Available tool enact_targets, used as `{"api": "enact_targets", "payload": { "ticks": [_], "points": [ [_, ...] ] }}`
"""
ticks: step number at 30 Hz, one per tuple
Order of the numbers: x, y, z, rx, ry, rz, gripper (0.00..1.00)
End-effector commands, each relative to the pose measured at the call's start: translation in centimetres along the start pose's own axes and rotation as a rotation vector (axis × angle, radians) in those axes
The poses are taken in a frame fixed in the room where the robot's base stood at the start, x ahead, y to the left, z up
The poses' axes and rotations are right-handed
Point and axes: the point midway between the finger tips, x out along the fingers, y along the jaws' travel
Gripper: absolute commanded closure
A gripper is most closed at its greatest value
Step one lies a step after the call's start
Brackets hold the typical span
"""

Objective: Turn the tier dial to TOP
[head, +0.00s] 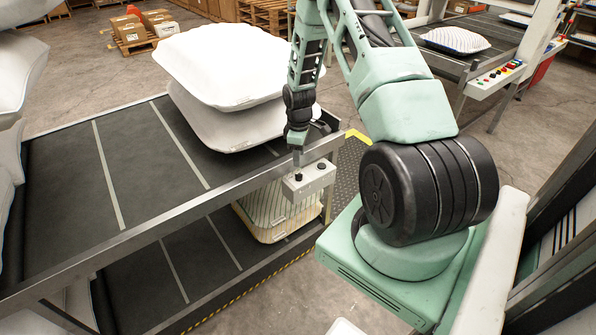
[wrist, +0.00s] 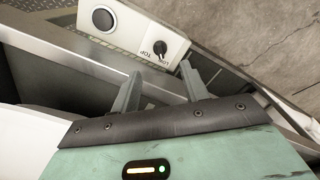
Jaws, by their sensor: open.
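The grey control box (head: 312,181) is fixed to the side rail of the two-level conveyor. In the wrist view, the box (wrist: 130,32) carries a small black tier dial (wrist: 160,47) with TOP and LOW printed beside it, upside down in this view. I cannot tell for sure which label the dial points to. My gripper (wrist: 160,70) is open, with one finger to each side of the dial in the picture and the tips just short of it. Nothing is between the fingers. In the head view my gripper (head: 297,158) is over the box and its fingers are small.
A round black button (wrist: 103,18) is on the same box, left of the dial. White pillows (head: 225,65) are stacked on the upper conveyor level (head: 130,165). A striped pillow (head: 275,210) lies on the lower level. The metal rail (head: 180,215) runs alongside.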

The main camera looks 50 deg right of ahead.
Motion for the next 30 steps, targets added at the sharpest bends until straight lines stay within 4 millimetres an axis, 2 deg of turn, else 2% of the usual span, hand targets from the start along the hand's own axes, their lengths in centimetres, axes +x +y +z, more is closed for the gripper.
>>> {"api": "enact_targets", "payload": {
  "ticks": [6,12,18,26,29,30],
  "points": [
    [4.4,-0.1,0.0,-0.001,-0.001,-0.002,0.55],
    [7.1,0.0,0.0,0.0,0.0,-0.001,0.55],
    [8.3,0.0,0.0,0.0,0.0,0.0,0.55],
    [8.3,0.0,-0.1,0.0,0.001,0.0,0.55],
    [8.3,0.0,-0.1,0.0,0.001,0.0,0.8],
    [8.3,0.0,-0.1,0.0,0.001,0.0,0.91]
  ]
}}
